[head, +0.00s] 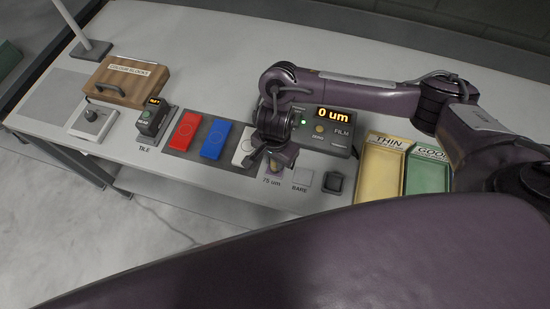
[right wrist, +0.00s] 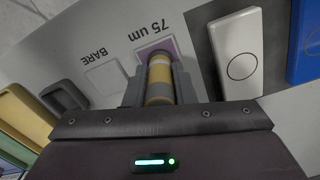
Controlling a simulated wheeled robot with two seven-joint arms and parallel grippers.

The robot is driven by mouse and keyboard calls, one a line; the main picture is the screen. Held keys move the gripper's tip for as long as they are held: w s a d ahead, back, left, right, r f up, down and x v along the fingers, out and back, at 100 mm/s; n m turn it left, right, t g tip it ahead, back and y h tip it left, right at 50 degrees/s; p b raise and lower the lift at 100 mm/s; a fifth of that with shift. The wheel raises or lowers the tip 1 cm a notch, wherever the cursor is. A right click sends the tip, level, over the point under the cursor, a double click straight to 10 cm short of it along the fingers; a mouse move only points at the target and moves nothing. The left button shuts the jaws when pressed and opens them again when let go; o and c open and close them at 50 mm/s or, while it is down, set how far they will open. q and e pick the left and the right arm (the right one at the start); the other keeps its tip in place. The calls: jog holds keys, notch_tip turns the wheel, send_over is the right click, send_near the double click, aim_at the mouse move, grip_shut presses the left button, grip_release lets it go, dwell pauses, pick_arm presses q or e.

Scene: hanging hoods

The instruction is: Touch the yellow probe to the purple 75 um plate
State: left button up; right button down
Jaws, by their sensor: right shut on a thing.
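My right gripper (head: 270,158) is shut on the yellow probe (right wrist: 160,78), which is held between its fingers in the right wrist view. The purple 75 um plate (right wrist: 146,49) lies just beyond the probe's end and is partly hidden by it. The probe's end overlaps the plate in this view; I cannot tell whether they touch. In the head view the gripper is low over the 75 um spot and hides most of the plate. The film gauge (head: 336,138) behind the gripper reads 0 um. My left gripper is not in view.
A bare plate (head: 302,177) and a dark holder (head: 334,183) are right of the 75 um spot. White, blue (head: 215,139) and red (head: 185,131) blocks lie left. The yellow THIN tray (head: 381,174) and green GOOD tray (head: 427,176) are farther right.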

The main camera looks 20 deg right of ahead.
jog(key=shift+s+f+b, duration=0.1)
jog(key=shift+f+b, duration=0.15)
jog(key=shift+b, duration=0.15)
dwell(1.4)
notch_tip(320, 180, up, 2)
jog(key=shift+r+p, duration=0.2)
jog(key=shift+p, duration=0.8)
jog(key=shift+r+p, duration=1.85)
jog(key=shift+r, duration=0.55)
